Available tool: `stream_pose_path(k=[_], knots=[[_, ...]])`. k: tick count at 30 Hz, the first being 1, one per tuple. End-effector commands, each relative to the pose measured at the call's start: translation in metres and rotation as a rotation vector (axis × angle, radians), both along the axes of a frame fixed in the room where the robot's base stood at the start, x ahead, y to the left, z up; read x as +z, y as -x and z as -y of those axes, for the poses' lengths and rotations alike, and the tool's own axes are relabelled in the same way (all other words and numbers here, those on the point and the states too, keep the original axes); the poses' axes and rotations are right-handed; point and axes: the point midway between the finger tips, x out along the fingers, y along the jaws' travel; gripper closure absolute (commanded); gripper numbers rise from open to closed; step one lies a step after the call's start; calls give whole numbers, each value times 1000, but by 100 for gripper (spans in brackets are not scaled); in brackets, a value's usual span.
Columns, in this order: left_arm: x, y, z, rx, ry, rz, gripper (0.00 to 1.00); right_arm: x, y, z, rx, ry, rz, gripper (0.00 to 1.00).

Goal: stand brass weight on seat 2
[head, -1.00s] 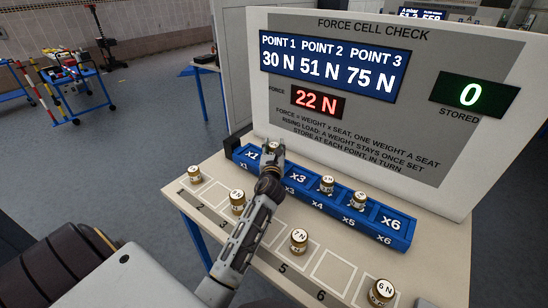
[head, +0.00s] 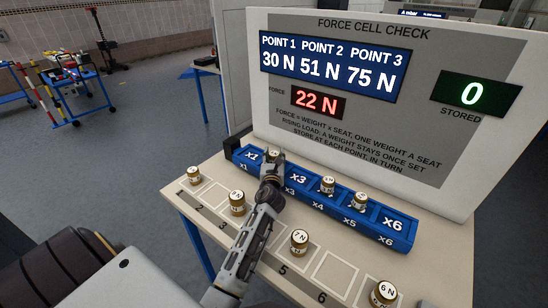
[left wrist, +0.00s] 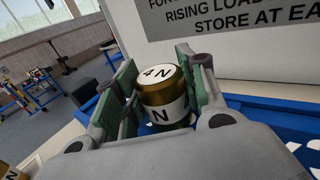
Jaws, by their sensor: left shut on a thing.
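My left gripper (head: 272,163) is shut on a brass weight (left wrist: 162,94) with a white label reading 4 N. In the left wrist view the weight is upright between the green-padded fingers. In the head view the weight's top (head: 274,154) shows at the blue seat rack (head: 402,238), between the x1 and x3 marks, where seat 2 lies. The gripper hides that seat, so I cannot tell whether the weight touches it. My right gripper is out of view.
Two brass weights (head: 327,185) (head: 359,201) stand on the rack near x4 and x5. Other weights stand on the table, including a 7 N one (head: 299,242) and a 6 N one (head: 383,294). The panel's red display (head: 317,102) reads 22 N; stored (head: 473,94) reads 0.

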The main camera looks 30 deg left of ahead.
Motion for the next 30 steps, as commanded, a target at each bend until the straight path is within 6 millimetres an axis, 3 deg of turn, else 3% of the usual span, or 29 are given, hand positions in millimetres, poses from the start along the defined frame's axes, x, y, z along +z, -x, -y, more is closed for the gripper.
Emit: stream_pose_path(k=[8, 9, 13, 22, 30], knots=[[-2, 0, 0, -1, -1, 3, 97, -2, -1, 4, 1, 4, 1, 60], [-3, 0, 0, 0, 0, 0, 55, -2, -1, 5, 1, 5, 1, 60], [-2, 0, 0, 0, 0, 0, 38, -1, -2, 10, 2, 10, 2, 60], [-2, 0, 0, 0, 0, 0, 38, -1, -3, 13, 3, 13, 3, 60], [0, 3, 2, 0, 0, -1, 38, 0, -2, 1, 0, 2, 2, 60]])
